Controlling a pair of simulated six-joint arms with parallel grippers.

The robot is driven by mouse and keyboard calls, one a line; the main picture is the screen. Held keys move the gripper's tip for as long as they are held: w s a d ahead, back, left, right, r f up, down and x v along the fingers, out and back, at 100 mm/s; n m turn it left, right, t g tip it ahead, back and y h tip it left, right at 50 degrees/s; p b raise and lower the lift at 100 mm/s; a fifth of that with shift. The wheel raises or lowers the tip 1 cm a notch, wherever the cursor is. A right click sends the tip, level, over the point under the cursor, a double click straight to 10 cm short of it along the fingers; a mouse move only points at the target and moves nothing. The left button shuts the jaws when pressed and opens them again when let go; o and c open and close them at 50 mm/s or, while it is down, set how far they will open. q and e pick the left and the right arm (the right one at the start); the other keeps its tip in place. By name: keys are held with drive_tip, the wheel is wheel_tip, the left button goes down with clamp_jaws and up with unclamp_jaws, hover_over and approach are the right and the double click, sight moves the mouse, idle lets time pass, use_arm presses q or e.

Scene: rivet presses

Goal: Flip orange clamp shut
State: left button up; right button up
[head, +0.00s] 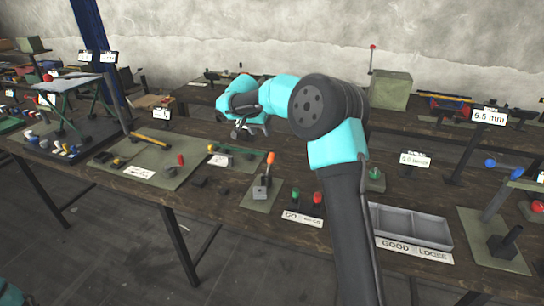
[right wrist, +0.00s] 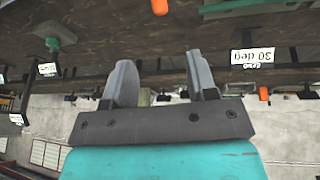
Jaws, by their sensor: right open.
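The orange clamp (head: 262,186) stands on a grey-green plate in the middle of the bench. Its orange handle (head: 270,158) points upward with a slight tilt. My right gripper (head: 241,133) is above and behind the clamp in the head view, apart from it. In the right wrist view the right gripper's fingers (right wrist: 161,70) are spread with nothing between them. An orange tip (right wrist: 160,6) shows at the top edge there, beyond the fingers; I cannot tell if it is the clamp's handle. My left gripper is out of view.
Green and red posts (head: 318,198) stand right of the clamp, behind a small sign. A grey two-part tray (head: 412,226) lies further right. A plate with a red knob (head: 181,160) and a yellow-handled hammer (head: 150,139) are to the left. My right arm crosses above the bench.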

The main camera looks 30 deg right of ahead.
sight(272, 155)
drive_tip(key=x, duration=1.6)
drive_tip(key=shift+c, duration=0.3)
clamp_jaws()
